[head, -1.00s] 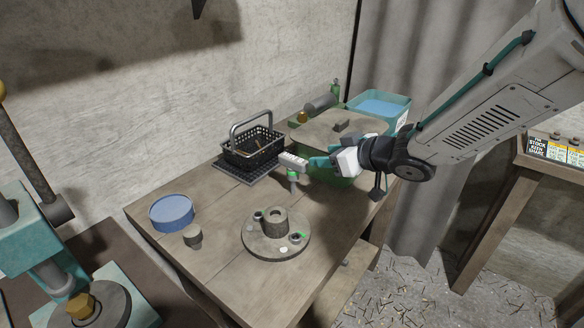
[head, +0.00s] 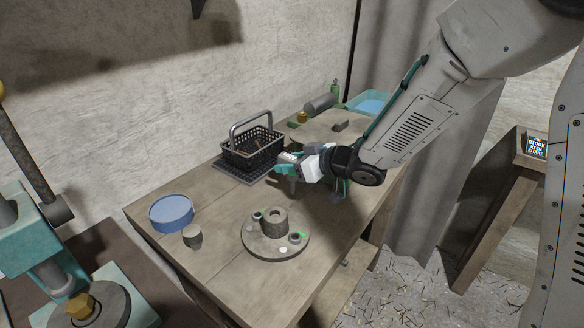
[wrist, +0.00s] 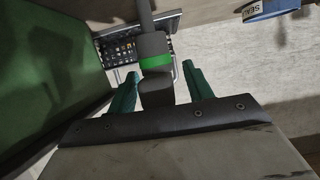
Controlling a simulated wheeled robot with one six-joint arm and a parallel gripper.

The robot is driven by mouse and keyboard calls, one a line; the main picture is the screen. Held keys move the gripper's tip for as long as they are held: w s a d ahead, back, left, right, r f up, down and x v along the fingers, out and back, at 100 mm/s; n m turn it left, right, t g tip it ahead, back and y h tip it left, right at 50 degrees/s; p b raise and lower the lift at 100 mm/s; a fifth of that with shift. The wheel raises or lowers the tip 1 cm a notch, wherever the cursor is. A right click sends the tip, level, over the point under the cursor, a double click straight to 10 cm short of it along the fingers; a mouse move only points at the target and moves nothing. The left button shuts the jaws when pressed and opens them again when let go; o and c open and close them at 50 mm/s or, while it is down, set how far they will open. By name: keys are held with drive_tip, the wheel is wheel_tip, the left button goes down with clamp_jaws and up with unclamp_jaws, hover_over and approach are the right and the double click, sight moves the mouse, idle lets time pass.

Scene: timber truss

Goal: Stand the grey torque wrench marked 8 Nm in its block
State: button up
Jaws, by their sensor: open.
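A grey tool with a green band (wrist: 155,62), apparently the torque wrench, lies between my gripper's fingers in the wrist view. No 8 Nm marking is readable. In the head view my gripper (head: 287,163) covers most of it, at the table's far side near the green bin. My gripper is open, with one teal finger on each side of the tool in the wrist view (wrist: 160,72); I cannot tell whether they touch it. A round grey block (head: 262,247) with a central post and small sockets with green and white marks stands on the table, apart from the gripper.
A black wire basket (head: 252,148) stands behind the gripper at the left. The table's front right is clear.

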clamp_jaws()
drive_tip(key=shift+r, duration=0.1)
